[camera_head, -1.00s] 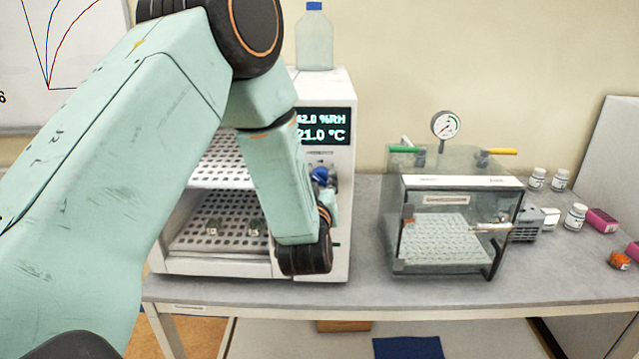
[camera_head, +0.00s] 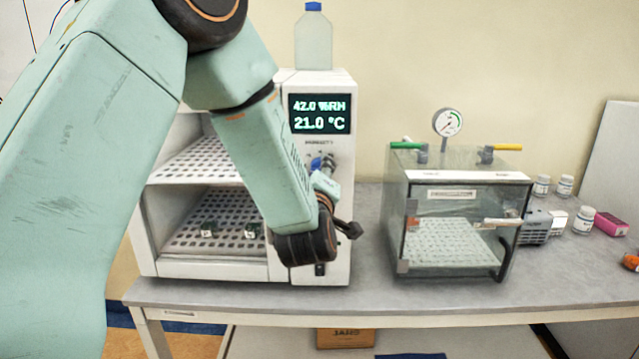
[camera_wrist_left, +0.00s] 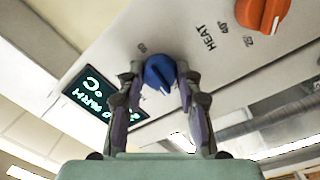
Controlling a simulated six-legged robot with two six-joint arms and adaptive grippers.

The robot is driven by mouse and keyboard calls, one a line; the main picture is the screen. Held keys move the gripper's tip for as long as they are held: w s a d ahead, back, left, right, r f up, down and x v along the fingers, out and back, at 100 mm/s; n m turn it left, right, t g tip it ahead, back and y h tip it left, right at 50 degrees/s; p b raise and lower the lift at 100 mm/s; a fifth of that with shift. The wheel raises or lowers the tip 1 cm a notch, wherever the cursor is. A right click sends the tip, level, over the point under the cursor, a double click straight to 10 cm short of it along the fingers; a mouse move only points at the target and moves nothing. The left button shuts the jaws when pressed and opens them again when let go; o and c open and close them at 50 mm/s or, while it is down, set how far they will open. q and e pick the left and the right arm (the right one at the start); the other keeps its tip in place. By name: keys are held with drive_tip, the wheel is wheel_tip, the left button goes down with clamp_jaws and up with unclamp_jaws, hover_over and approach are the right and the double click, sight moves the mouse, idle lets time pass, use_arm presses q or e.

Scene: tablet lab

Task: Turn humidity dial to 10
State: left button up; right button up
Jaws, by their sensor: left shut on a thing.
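The humidity chamber (camera_head: 335,265) is a white cabinet at the centre left. Its display (camera_head: 320,114) reads 42.0 %RH and 21.0 °C. A blue dial (camera_head: 315,163) sits on its panel below the display, partly hidden by my left gripper (camera_head: 324,168). In the left wrist view the blue dial (camera_wrist_left: 159,72) stands between the fingertips of my left gripper (camera_wrist_left: 157,82), which is shut on it, one finger on each side. The dial bears a white pointer line. A small number is printed beside it, too blurred to read surely. My right gripper is out of view.
An orange knob (camera_wrist_left: 263,14) marked HEAT is beside the blue dial. A clear bottle (camera_head: 313,40) stands on the chamber. A glass box with a gauge (camera_head: 447,122) is to the right on the grey bench (camera_head: 370,285). Small white jars (camera_head: 583,219) stand farther right.

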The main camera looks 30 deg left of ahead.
use_arm(q)
drive_tip(key=shift+f+n, duration=0.1)
drive_tip(key=shift+n, duration=0.3)
drive_tip(key=o, duration=0.7)
drive_tip(key=shift+s, duration=0.1)
drive_tip(key=o, duration=0.4)
drive_tip(key=shift+s+r, duration=0.2)
drive_tip(key=shift+o, duration=0.2)
drive_tip(key=shift+w, duration=0.1)
drive_tip(key=shift+w+f, duration=0.1)
drive_tip(key=v, duration=0.7)
drive_tip(key=shift+s, duration=0.2)
